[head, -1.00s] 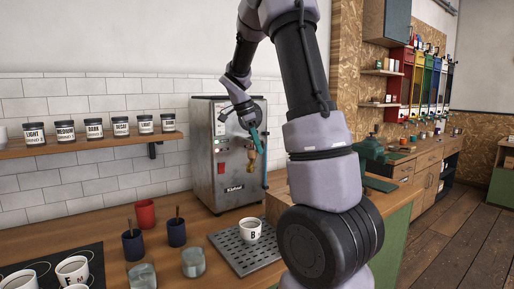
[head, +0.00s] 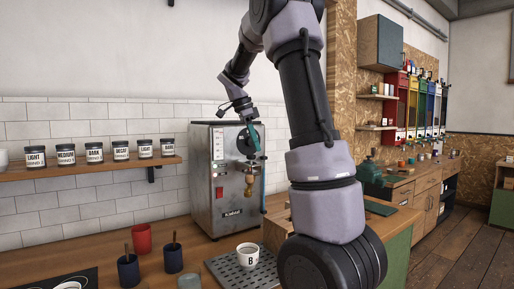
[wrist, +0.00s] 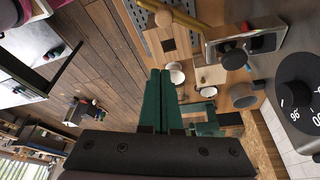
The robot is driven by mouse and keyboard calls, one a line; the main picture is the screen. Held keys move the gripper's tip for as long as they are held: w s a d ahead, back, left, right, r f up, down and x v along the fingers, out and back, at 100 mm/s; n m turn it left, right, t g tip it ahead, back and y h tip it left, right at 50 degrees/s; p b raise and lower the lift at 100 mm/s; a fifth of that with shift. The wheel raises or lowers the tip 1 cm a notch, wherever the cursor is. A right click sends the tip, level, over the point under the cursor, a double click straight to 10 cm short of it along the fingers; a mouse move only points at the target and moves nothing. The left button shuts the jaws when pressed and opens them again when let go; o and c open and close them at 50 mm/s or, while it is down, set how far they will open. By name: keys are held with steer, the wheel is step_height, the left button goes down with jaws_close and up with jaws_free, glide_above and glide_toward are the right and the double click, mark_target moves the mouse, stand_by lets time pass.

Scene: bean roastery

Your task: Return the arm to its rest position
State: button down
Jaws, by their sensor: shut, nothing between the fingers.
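My arm (head: 318,170) rises in front of the counter in the head view, bends over at the top edge, and its forearm reaches down to the left. My gripper (head: 258,152) hangs in front of the steel coffee machine (head: 216,197) in the head view, near its upper front. In the wrist view the two green fingers of my gripper (wrist: 160,72) lie side by side, shut, with nothing between them. I cannot tell how far the fingers are from the machine's front.
A white cup marked B (head: 248,251) stands on the drip tray (head: 226,270). A red cup (head: 141,238) and two dark blue cups (head: 128,270) stand left. A shelf with several labelled jars (head: 66,154) hangs on the tiled wall. Open floor (head: 470,240) lies right.

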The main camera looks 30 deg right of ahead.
steer(key=shift+s, duration=0.1)
steer(key=s+a+n+t+y, duration=0.2)
steer(key=s+a+n+t, duration=0.2)
steer(key=s+a+n, duration=0.3)
steer(key=s+a+n+t+y, duration=0.3)
steer(key=s+a+n, duration=0.4)
steer(key=s, duration=0.9)
steer(key=n+t, duration=0.1)
steer(key=n, duration=0.1)
steer(key=shift+a+r+n+y, duration=0.2)
steer(key=shift+a+n+y, duration=0.1)
steer(key=shift+n, duration=0.1)
